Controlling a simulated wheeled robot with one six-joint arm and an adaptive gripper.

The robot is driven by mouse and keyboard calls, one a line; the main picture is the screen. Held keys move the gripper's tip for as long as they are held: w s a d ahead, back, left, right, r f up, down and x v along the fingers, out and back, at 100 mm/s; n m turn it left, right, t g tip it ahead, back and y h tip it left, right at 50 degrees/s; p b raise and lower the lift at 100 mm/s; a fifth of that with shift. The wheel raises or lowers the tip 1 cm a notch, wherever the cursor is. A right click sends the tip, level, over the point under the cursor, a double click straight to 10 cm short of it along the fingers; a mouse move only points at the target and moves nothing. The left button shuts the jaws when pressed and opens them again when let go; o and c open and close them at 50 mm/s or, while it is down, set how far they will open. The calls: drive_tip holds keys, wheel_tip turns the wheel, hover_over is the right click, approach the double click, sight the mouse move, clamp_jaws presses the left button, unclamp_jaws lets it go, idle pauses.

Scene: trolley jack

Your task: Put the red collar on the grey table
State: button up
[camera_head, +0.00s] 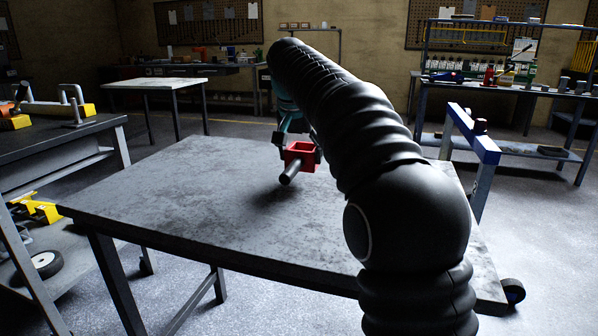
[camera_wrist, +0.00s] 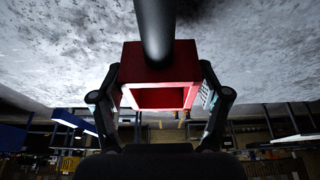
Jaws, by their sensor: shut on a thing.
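The red collar (camera_head: 300,153) is a square, open-centred block with a dark round rod sticking out of one side. My gripper (camera_head: 298,150) is shut on it, above the far part of the grey table (camera_head: 190,200). In the wrist view my gripper (camera_wrist: 160,97) has one finger on each side of the red collar (camera_wrist: 160,62), and its rod points away over the table top. In the head view the rod points down toward the near left. I cannot tell whether the collar or rod touches the table. My arm hides the table's right part.
The visible table top is bare. A dark bench (camera_head: 60,137) with yellow and white parts stands at the left. A blue frame (camera_head: 473,135) stands just beyond the table's right edge. A white-topped table (camera_head: 155,83) and shelves (camera_head: 500,90) stand further back.

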sight(294, 160)
drive_tip(key=shift+a+f, duration=0.1)
drive_tip(key=shift+a, duration=0.1)
drive_tip(key=shift+f+b, duration=0.5)
drive_tip(key=shift+f, duration=1.45)
drive_tip(key=shift+f, duration=0.1)
drive_tip(key=o, duration=1.3)
drive_tip(key=p+v, duration=0.1)
drive_tip(key=v, duration=0.9)
drive_tip(key=shift+s+a+r+p, duration=0.1)
drive_tip(key=shift+r+p, duration=0.15)
drive_tip(key=shift+p, duration=0.15)
drive_tip(key=shift+v, duration=0.8)
